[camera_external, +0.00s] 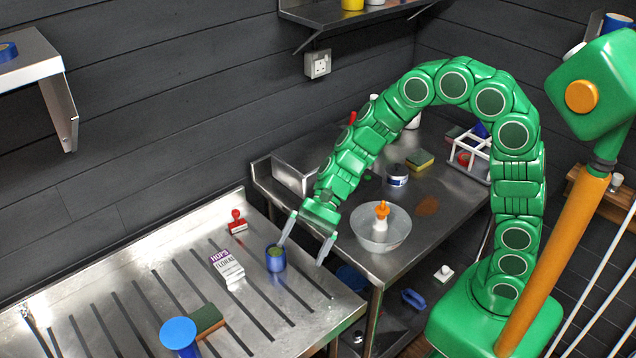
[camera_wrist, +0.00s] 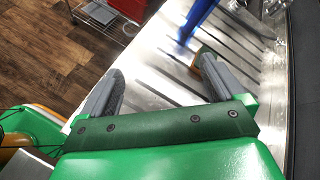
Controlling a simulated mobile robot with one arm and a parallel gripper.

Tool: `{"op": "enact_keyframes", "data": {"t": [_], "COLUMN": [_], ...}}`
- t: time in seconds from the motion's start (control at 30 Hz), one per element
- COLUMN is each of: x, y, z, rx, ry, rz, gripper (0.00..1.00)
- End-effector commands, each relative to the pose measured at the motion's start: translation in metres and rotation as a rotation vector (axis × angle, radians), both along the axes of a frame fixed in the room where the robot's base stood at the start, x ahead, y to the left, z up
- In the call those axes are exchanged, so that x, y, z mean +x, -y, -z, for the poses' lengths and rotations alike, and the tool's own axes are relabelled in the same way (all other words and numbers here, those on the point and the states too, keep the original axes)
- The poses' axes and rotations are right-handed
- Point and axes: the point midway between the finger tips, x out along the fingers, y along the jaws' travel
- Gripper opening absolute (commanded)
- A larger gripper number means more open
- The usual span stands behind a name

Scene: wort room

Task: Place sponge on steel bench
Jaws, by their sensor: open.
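A green and brown sponge (camera_external: 208,318) lies on the slatted steel bench (camera_external: 318,318) at the lower left, beside a blue round-topped object. Part of what looks like this sponge shows in the wrist view (camera_wrist: 203,54), partly hidden by my right finger. A second sponge (camera_external: 420,160), yellow and dark green, lies on the plain steel bench (camera_external: 455,203) at the back. My gripper (camera_external: 302,252) is open and empty, pointing down near the slatted bench's right end, by the small blue cup. Its spread fingers show in the wrist view (camera_wrist: 163,68).
The blue cup (camera_external: 276,260), a HOPS packet (camera_external: 226,262), a red stamp (camera_external: 237,222) and the blue round-topped object (camera_external: 179,335) stand on the slatted bench. A metal bowl (camera_external: 380,238) holding an orange item, and a white rack (camera_external: 463,150), occupy the plain bench.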

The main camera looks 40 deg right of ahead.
Motion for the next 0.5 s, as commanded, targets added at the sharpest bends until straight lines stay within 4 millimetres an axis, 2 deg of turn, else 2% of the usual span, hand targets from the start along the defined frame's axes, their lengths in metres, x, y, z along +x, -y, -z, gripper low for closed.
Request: {"op": "enact_keyframes", "data": {"t": [0.13, 0.5], "x": [-0.024, -0.079], "y": [0.036, 0.135], "z": [-0.014, -0.028], "rx": [-0.044, -0.206], "ry": [0.098, 0.307], "rz": [-0.093, -0.318], "gripper": [0.96, 0.96]}}
